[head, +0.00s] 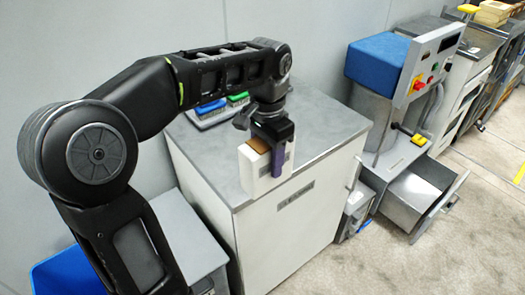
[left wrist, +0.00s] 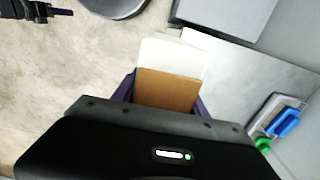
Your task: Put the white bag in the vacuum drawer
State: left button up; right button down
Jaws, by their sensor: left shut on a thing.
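The white bag (head: 256,176), with a brown upper part, is between the fingers of my left gripper (head: 272,158) in the head view. The gripper points down and is shut on the bag, at the front edge of a grey-topped cabinet; I cannot tell whether the bag touches it. The left wrist view shows the bag (left wrist: 172,57) between the purple fingers. The vacuum drawer (head: 405,209) is pulled out low at the right, apart from the bag, and its visible inside looks empty. A dark part, apparently my right gripper (left wrist: 45,10), shows at the wrist view's top left; its fingers are unclear.
The grey cabinet top (head: 335,128) holds a tray with blue (head: 211,107) and green (head: 237,99) items at the back. A machine with a blue top (head: 380,58) and control panel (head: 428,65) stands above the drawer. Bare floor (head: 465,250) lies in front.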

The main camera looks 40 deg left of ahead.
pick_arm(q)
jog(key=w+d+f+n, duration=0.1)
jog(key=w+d+f, duration=0.1)
jog(key=f, duration=0.7)
jog(key=w+d+f+n, duration=0.1)
jog(key=w+d+f, duration=0.1)
jog(key=d+f, duration=0.3)
jog(key=w+d+f+n, duration=0.1)
jog(key=d+f, duration=0.3)
jog(key=f, duration=1)
jog(key=shift+w, duration=0.6)
jog(key=shift+w, duration=0.1)
